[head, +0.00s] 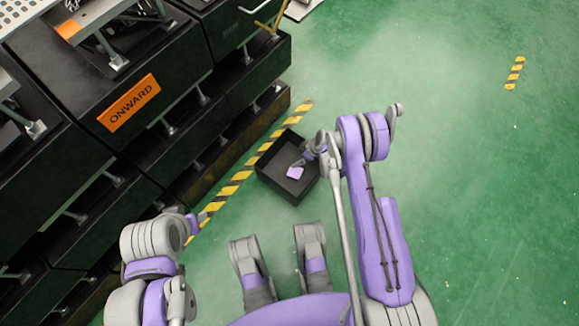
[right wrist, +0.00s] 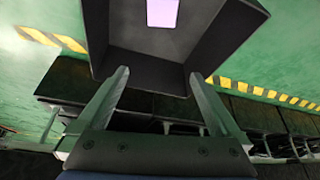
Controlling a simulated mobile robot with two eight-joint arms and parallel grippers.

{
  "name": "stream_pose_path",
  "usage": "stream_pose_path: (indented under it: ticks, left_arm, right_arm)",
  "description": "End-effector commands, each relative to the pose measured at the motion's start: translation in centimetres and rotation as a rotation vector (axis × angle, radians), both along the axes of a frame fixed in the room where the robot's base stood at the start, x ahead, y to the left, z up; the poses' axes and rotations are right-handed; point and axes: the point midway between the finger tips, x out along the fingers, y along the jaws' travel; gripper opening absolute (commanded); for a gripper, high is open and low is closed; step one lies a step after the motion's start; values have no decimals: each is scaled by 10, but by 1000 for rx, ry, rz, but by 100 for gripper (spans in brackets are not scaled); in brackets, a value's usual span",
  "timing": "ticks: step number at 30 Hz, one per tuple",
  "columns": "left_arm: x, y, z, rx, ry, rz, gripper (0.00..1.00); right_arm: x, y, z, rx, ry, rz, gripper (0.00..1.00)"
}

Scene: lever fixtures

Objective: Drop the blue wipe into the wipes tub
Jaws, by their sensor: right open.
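The black open tub (head: 273,187) stands on the green floor. A small lavender-blue wipe (head: 295,173) shows inside its outline in the head view. In the right wrist view the wipe (right wrist: 162,12) is within the walls of the tub (right wrist: 150,68), cut by the top edge; I cannot tell if it touches the bottom. My right gripper (head: 299,162) is over the tub, beside the wipe. In the wrist view its fingers (right wrist: 157,85) are apart with nothing between them. My left gripper (head: 202,217) is small at the lower left; its jaws cannot be made out.
Black cabinets with levers and an orange "ONWARD" sign (head: 129,103) fill the left side. A yellow-black floor stripe (head: 236,181) runs between them and the tub. Another short stripe (head: 515,72) lies at the far right. The green floor (head: 480,190) on the right is clear.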

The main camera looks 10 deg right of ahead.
Motion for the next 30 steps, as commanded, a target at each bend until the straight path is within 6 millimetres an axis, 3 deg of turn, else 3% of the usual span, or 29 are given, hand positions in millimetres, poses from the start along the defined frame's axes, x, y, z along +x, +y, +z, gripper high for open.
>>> stream_pose_path:
  ticks: [15, 21, 30]
  left_arm:
    - [-4, 0, 19, 0, 0, 0, 50]
    - [-4, 0, 22, 0, 0, 0, 50]
    - [-4, 0, 22, 0, 0, 0, 50]
  right_arm:
    - [-23, -30, 84, 0, 0, -1, 100]
    - [-27, -34, 95, 0, 0, -1, 100]
    - [-27, -35, 95, 0, 0, 0, 100]
